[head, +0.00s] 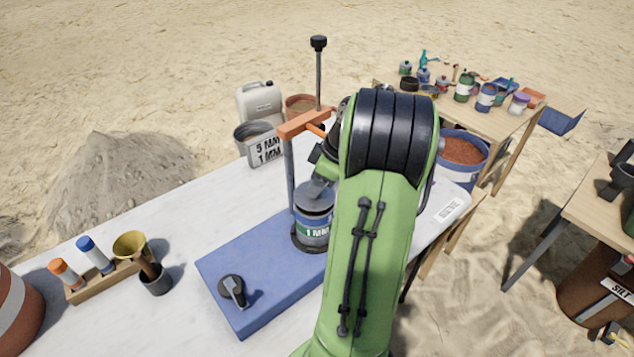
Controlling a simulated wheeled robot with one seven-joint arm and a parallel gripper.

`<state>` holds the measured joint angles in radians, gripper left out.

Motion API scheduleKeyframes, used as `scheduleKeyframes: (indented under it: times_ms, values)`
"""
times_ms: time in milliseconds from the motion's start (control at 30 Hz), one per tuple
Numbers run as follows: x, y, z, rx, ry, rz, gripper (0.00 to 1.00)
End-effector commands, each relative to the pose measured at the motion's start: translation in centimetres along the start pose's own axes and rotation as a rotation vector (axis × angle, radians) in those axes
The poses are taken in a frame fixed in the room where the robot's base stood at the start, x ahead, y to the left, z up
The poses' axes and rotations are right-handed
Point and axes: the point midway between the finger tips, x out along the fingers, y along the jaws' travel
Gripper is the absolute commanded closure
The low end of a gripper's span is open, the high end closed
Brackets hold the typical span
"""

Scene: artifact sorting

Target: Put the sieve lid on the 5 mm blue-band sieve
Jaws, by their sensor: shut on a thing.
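A sieve stack (313,228) stands on the blue mat (262,275), under the orange crossbar of a frame. Its lower sieve has a green band with a "1 MM" label; a blue band (308,213) shows just above it. My gripper (318,188) points down at the top of the stack and is shut on what looks like the grey sieve lid (312,203). My arm hides the stack's right side, and I cannot tell whether the lid is seated or just above the rim.
A black disc with a grey handle (233,291) lies on the mat's front left. A brass funnel (131,246) and a wooden rack (95,281) are at left.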

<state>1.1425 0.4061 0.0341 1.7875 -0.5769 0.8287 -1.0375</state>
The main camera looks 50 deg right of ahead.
Motion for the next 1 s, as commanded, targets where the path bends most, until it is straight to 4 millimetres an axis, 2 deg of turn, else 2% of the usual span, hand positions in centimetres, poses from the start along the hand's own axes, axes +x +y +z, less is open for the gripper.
scheduleKeyframes:
  times_ms: [867, 900, 1000]
  values:
    - [1.9, 0.0, 0.8, -0.001, 0.000, 0.000, 1.00]
    - [1.8, 0.0, 0.7, -0.001, 0.000, 0.000, 0.69]
    - [1.8, 0.0, 0.7, -0.001, 0.000, 0.000, 0.54]
